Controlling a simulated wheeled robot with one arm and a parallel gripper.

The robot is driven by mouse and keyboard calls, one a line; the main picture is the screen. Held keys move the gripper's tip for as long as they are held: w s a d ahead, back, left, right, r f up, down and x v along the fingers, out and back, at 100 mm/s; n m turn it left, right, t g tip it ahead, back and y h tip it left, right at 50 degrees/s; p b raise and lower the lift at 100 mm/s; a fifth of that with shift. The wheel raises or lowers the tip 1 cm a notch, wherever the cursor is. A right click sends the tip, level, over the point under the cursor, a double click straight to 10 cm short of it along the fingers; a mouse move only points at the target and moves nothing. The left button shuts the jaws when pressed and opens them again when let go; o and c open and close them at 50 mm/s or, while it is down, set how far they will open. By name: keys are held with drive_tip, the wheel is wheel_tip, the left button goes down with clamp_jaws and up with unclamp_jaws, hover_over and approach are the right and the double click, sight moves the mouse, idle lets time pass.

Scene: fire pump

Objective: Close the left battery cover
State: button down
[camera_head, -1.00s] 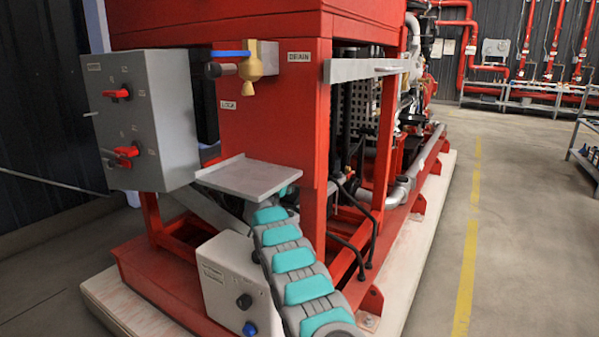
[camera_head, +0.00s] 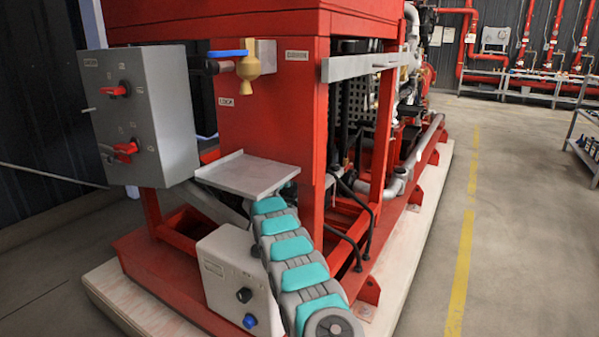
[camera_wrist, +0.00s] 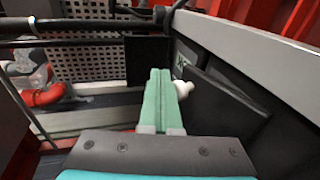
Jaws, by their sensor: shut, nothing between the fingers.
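In the wrist view my gripper (camera_wrist: 160,100) has its two teal fingers pressed together with nothing between them. A dark flat panel (camera_wrist: 228,112), which looks like a battery cover, slants down just right of the fingertips. Another dark panel (camera_wrist: 148,62) stands behind the fingertips. I cannot tell for certain which one is the left battery cover, or whether the fingers touch either. A small white knob (camera_wrist: 184,88) sits beside the fingertips. In the head view my arm reaches under the grey shelf into the red frame, and my gripper is hidden there.
The grey shelf (camera_head: 247,176) is just above my arm. A grey switch box (camera_head: 138,115) and a lower grey box (camera_head: 240,278) are nearby. A grey beam (camera_wrist: 245,38) and a black hose (camera_wrist: 90,28) border the space around my gripper.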

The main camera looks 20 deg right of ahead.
sight(292, 192)
drive_tip(key=shift+d+f+p, duration=0.1)
drive_tip(key=shift+p, duration=0.45)
idle(0.6)
drive_tip(key=shift+b, duration=0.4)
drive_tip(key=s+a+b, duration=0.1)
drive_tip(key=a+b, duration=0.1)
drive_tip(key=b, duration=0.2)
drive_tip(key=shift+s, duration=0.15)
drive_tip(key=b+v, duration=0.1)
drive_tip(key=v, duration=0.1)
drive_tip(key=b+v, duration=0.2)
drive_tip(key=shift+d+r+b, duration=0.1)
drive_tip(key=shift+r+b, duration=0.15)
drive_tip(key=shift+b, duration=0.05)
drive_tip(key=shift+b+v, duration=0.4)
drive_tip(key=shift+v, duration=0.35)
